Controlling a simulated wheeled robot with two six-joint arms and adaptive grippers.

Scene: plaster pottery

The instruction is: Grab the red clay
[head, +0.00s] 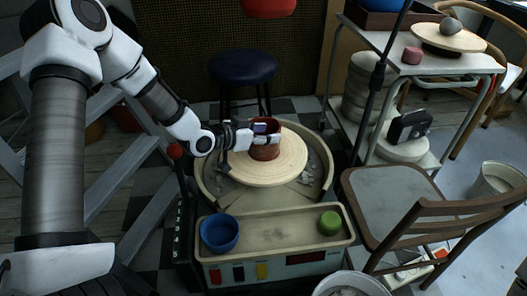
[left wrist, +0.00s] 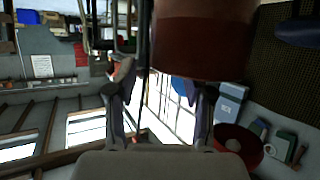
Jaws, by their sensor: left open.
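The red clay (head: 264,152) is a reddish-brown, cylinder-like piece standing upright on the round pale wheel head (head: 290,160) in the head view. It fills the upper right of the left wrist view (left wrist: 203,40), cut off by the frame edge. My left gripper (head: 268,134) reaches in from the left at the clay's upper part and overlaps it in the head view. In the left wrist view its two fingers (left wrist: 158,80) are spread apart, with the clay beyond them and off to the right. Whether they touch it I cannot tell. My right gripper does not show.
A blue bowl (head: 219,233) and a green clay lump (head: 329,222) sit on the wheel's front tray. A wooden chair (head: 405,205) stands at the right, below a shelf cart with a smaller pinkish-red lump (head: 412,55). A dark stool (head: 243,67) stands behind.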

